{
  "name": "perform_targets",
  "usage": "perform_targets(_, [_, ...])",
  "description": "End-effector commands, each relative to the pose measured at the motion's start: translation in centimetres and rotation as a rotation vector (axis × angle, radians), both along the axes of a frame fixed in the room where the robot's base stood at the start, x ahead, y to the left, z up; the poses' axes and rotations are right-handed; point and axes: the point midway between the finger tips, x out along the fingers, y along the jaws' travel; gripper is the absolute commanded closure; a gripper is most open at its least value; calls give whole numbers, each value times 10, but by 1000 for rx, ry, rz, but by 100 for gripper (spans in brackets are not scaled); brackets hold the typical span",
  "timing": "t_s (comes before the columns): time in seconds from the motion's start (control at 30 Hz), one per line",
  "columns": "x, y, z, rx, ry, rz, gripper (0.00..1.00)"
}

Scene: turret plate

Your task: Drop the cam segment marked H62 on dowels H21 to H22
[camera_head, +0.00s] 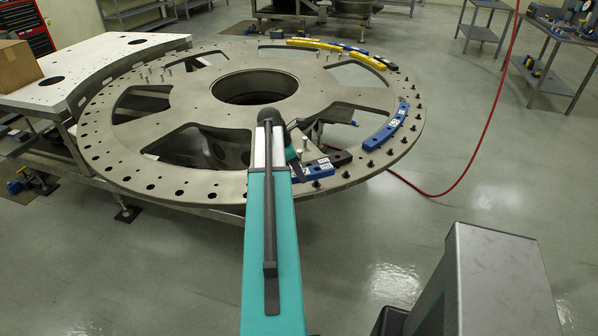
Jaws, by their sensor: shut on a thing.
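My gripper (303,161) is at the far end of my teal arm, over the near right part of the turret plate's rim. My arm hides most of it. It is shut on a cam segment, apparently the blue one (316,172) that shows beside the arm, with a pale label too small to read. A dark piece (340,158) lies close against it; I cannot tell if it is a separate segment. The turret plate (215,185) is a large grey ring. Dark dowels (372,164) stand along its near right rim; their marks are unreadable. I cannot tell whether the blue segment touches the plate.
A blue segment row (386,127) lies on the right rim. Yellow (367,61) and dark segments lie on the far rim. Bright upright pins stand at the back left. The plate has a round central hole and large cutouts. A red hose (487,130) runs along the right floor.

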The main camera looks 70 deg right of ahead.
Motion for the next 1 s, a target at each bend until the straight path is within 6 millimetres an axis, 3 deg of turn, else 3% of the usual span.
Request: perform_targets(1.0, [-1,0,-33,-1,1,-1,93])
